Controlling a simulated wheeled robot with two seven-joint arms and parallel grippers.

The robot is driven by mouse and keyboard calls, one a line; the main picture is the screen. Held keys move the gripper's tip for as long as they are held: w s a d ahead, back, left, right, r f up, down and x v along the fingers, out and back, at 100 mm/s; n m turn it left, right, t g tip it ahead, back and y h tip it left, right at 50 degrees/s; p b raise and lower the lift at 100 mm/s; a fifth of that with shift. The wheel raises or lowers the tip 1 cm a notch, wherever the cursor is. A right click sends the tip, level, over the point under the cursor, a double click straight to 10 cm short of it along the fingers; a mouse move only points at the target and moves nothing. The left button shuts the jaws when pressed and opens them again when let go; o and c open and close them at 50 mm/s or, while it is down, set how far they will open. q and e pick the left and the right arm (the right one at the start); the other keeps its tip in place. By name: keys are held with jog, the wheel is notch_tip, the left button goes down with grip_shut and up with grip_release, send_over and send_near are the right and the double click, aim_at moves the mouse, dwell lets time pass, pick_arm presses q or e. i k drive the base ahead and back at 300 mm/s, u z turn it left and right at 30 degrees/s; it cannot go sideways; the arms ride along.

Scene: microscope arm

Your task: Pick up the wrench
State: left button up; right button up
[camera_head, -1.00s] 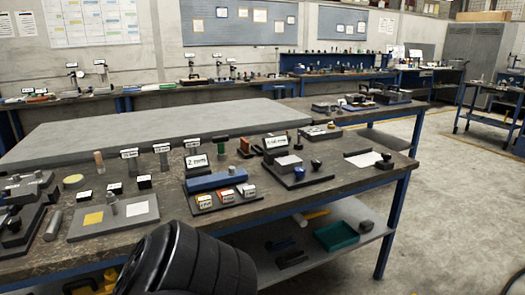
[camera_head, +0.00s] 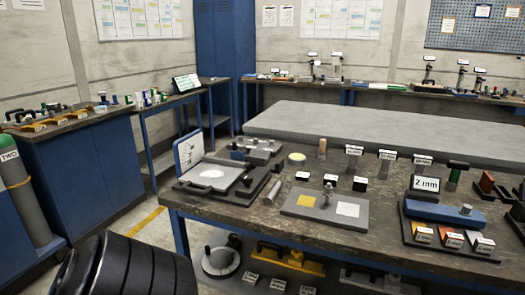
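I cannot make out a wrench in the head view; the small tools on the benches are too small or unclear to tell. A black ribbed part of my own body fills the bottom left. Neither of my grippers shows in the picture.
The workbench (camera_head: 270,222) at the right carries a grey plate (camera_head: 318,212), a blue block (camera_head: 445,213) and a flat device (camera_head: 217,180) at its left end. A lower shelf holds a yellow-based tool (camera_head: 293,262). A blue cabinet bench (camera_head: 85,170) stands left, with floor between.

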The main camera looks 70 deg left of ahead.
aim_at(353, 152)
jog(key=u, duration=2.05)
